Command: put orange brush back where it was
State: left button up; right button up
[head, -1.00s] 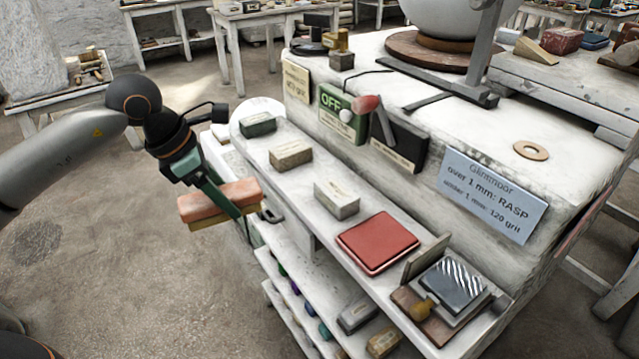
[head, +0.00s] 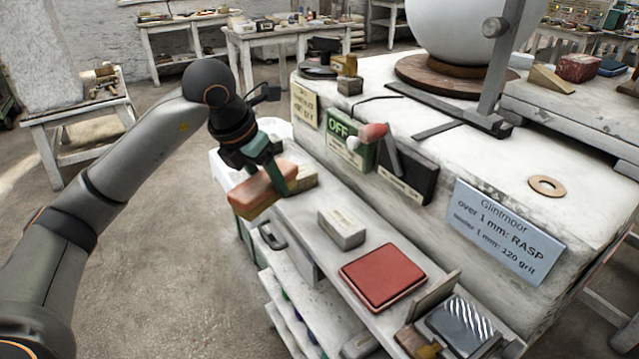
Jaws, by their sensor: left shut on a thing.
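The orange brush (head: 258,190), an oblong block with an orange upper part and a tan underside, is held in my left gripper (head: 284,178). The green fingers are shut around its right part. It is tilted in the picture and overlaps the left edge of the white shelf top (head: 303,218). I cannot tell whether it touches the shelf. A tan block (head: 305,178) on the shelf is partly hidden behind the gripper and brush. My right gripper is not in view.
The shelf also holds a pale grey block (head: 341,228), a red pad (head: 383,275) and a striped plate (head: 463,325). A red-knobbed lever (head: 374,132) and a green OFF sign (head: 350,140) are on the plinth behind. A handle (head: 271,236) sticks out below the shelf top.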

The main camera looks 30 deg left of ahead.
pick_arm(q)
jog(key=w+d, duration=0.1)
jog(key=w, duration=0.2)
jog(key=w+d+f+p, duration=0.1)
jog(key=w+d, duration=0.1)
jog(key=w, duration=0.1)
jog(key=w+d+f, duration=0.1)
jog(key=w+d, duration=0.1)
jog(key=w, duration=0.1)
jog(key=shift+w+d+f+p, duration=0.15)
jog(key=shift+d+p, duration=0.1)
jog(key=shift+p, duration=0.15)
jog(key=shift+a+f, duration=0.1)
jog(key=shift+f, duration=0.5)
notch_tip(320, 180, down, 4)
jog(key=shift+w+r+p, duration=0.1)
jog(key=shift+r+p, duration=0.15)
jog(key=shift+p, duration=0.05)
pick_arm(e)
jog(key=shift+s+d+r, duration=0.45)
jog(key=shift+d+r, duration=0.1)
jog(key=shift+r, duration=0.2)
pick_arm(q)
jog(key=shift+f, duration=0.2)
jog(key=o, duration=0.9)
